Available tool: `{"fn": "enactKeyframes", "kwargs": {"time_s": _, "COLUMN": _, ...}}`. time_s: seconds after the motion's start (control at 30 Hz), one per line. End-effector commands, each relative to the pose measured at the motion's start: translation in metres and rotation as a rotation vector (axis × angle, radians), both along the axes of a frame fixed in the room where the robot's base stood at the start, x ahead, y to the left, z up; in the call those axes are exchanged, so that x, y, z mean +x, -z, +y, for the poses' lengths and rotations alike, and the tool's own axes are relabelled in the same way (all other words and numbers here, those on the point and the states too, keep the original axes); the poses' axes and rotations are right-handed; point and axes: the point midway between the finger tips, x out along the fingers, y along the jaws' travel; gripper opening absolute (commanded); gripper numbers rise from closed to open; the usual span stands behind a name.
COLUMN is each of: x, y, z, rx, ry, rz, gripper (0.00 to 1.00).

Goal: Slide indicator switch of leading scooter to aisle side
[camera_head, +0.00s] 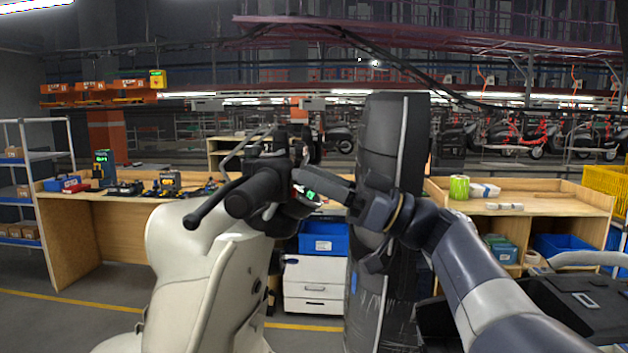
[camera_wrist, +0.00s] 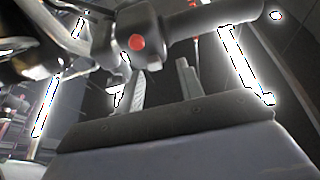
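A cream scooter (camera_head: 205,265) stands at the left centre of the head view, its black handlebar grip (camera_head: 240,200) pointing toward me. In the wrist view the dark handlebar (camera_wrist: 200,20) runs across the top, with a switch housing (camera_wrist: 112,38) carrying a round red button (camera_wrist: 138,42). I cannot pick out the indicator slider clearly. My gripper (camera_head: 304,192) is close beside the handlebar controls. In the wrist view its two fingers (camera_wrist: 161,74) stand apart, just below the housing, with nothing seen between them. Whether a finger touches the housing is unclear.
A wooden workbench (camera_head: 70,202) with tools stands behind at left, and another (camera_head: 540,207) at right. A white drawer unit (camera_head: 314,287) stands below a blue bin (camera_head: 323,242) behind the scooter. A tall dark upright shape stands right of the gripper.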

Motion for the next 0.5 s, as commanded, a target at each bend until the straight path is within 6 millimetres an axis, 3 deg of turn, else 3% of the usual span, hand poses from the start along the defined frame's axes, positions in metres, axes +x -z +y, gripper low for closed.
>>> {"fn": "enactKeyframes", "kwargs": {"time_s": 0.3, "x": -0.012, "y": 0.027, "z": -0.055, "rx": 0.000, "ry": 0.005, "rz": 0.000, "gripper": 0.36}}
{"fn": "enactKeyframes", "kwargs": {"time_s": 0.5, "x": -0.019, "y": 0.037, "z": -0.080, "rx": 0.000, "ry": 0.004, "rz": 0.002, "gripper": 0.36}}
